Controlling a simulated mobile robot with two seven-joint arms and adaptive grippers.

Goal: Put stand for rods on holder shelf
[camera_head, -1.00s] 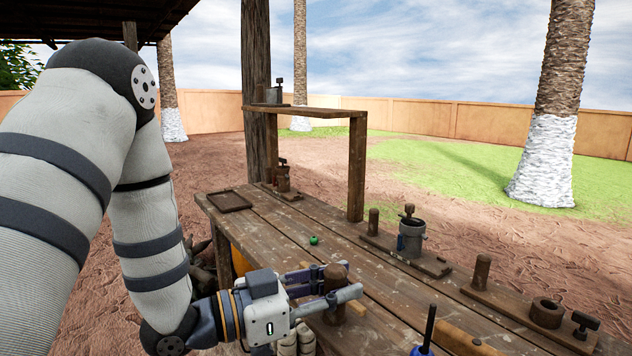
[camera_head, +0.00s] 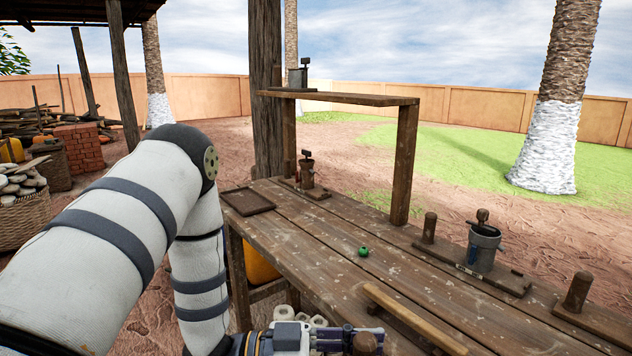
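My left gripper (camera_head: 345,339) is at the bottom edge, beside the front of the workbench. Its dark fingers appear closed around a brown, round-topped wooden piece (camera_head: 365,344), most likely the stand for rods. The lower part of this piece is cut off by the frame. The raised wooden shelf (camera_head: 385,99) stands on posts at the back of the bench, with a grey can-like tool (camera_head: 298,77) on a small board at its left end. The space along the shelf's middle and right looks bare. My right gripper is out of view.
The bench (camera_head: 300,228) carries a flat tray (camera_head: 247,201), a small wooden tool (camera_head: 307,172) under the shelf, a green ball (camera_head: 363,252), and a wooden bar (camera_head: 415,319). A metal cup (camera_head: 482,248) and wooden pegs stand along the right side.

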